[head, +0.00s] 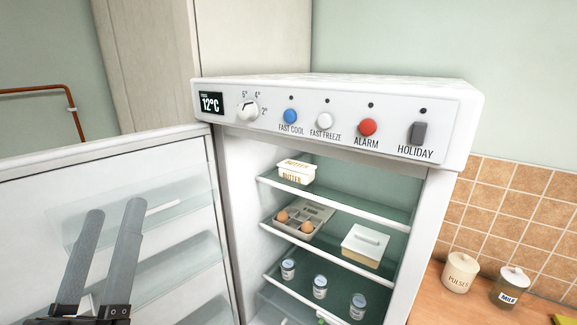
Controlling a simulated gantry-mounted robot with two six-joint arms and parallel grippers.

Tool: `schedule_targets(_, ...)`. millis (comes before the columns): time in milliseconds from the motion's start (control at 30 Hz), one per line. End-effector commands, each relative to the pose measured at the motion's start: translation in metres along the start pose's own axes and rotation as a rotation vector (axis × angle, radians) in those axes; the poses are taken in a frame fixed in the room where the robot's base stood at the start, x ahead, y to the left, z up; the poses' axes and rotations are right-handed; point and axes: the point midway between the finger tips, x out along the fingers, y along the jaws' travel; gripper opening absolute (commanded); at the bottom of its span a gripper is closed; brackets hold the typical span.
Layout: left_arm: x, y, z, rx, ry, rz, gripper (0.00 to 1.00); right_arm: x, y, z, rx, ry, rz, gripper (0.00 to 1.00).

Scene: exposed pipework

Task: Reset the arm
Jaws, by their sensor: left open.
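My left gripper (104,245) is at the lower left of the head view, its two grey fingers pointing up and apart with nothing between them. It shows in front of the inner side of the open fridge door (105,147). My right gripper is not in view. The fridge (330,95) stands open in the middle, with a control panel along its top front. The panel has a display reading 12°C (210,103), a dial (247,111), a blue button (290,116), a white button (324,120), a red button (368,127) and a grey holiday switch (417,133).
Inside the fridge are a butter box (296,172), an egg tray (291,230), a lidded white container (365,246) and several small jars (320,286). A pulses jar (459,273) and a milk jar (509,287) stand on the wooden counter (430,303) at right. A copper pipe (76,113) runs along the left wall.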

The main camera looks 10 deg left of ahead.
Motion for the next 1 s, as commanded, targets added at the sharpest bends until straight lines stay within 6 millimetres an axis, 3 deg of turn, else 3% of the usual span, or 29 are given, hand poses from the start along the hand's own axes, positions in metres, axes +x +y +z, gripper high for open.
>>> schedule_targets(33,0.01,0.018,-0.024,-0.009,0.047,0.042,0.82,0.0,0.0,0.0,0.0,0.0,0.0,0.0)
schedule_targets(233,0.027,0.084,-0.1,0.054,0.169,0.227,0.82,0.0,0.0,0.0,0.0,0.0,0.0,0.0)
schedule_targets(333,0.024,0.096,-0.081,0.228,0.118,0.282,0.82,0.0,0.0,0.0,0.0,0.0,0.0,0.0)
schedule_targets(400,0.048,0.109,-0.11,0.246,0.125,0.277,0.82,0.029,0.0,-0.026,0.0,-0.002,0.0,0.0)
schedule_targets(567,0.082,0.129,-0.15,0.244,0.124,0.275,0.82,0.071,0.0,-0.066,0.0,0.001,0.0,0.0)
schedule_targets(800,0.146,0.166,-0.227,0.243,0.123,0.273,0.82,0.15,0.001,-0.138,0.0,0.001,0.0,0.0)
schedule_targets(1000,0.17,0.18,-0.254,0.243,0.122,0.273,0.82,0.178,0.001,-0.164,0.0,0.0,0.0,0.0)
